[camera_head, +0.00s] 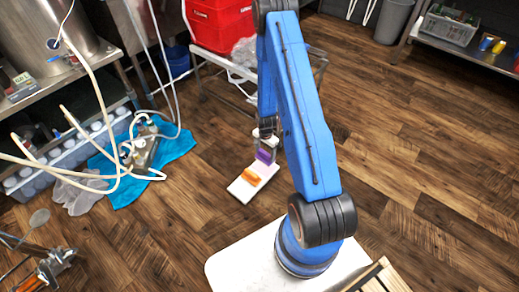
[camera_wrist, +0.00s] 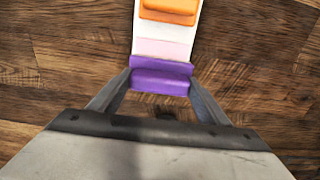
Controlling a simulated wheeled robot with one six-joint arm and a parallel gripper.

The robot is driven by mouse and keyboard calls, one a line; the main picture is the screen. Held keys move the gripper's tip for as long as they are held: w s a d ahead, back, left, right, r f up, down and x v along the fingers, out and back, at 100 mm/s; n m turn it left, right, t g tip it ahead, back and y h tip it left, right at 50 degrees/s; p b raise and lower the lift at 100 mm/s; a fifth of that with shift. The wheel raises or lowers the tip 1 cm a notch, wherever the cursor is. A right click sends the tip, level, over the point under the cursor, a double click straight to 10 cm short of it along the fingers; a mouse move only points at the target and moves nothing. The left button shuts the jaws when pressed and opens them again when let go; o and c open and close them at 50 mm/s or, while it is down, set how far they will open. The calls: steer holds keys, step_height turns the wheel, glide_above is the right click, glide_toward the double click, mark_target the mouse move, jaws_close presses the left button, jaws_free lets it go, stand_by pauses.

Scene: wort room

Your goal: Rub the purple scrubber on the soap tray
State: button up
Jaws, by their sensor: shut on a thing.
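The white soap tray (camera_head: 238,192) is a narrow slab low over the wooden floor, left of my blue arm. An orange block (camera_head: 252,178) lies on it; the block is cut off at the top edge of the wrist view (camera_wrist: 169,10). A pale pink patch (camera_wrist: 162,48) shows across the tray in the wrist view. My gripper (camera_wrist: 160,84) is shut on the purple scrubber (camera_wrist: 160,76), which also shows in the head view (camera_head: 264,156). The scrubber is at the tray's end beside the pink patch. I cannot tell whether it touches the tray.
White hoses (camera_head: 108,110) and a teal cloth (camera_head: 172,143) lie on the left, beside a crate of bottles (camera_head: 55,160). A red bin (camera_head: 218,22) stands on a low rack behind. A shelf (camera_head: 468,48) is at the right. The floor between is mostly bare.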

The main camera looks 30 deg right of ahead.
mark_target(265, 159)
steer(key=shift+f, duration=2.7)
steer(key=shift+f, duration=0.5)
stand_by(0.4)
steer(key=shift+r, duration=3.5)
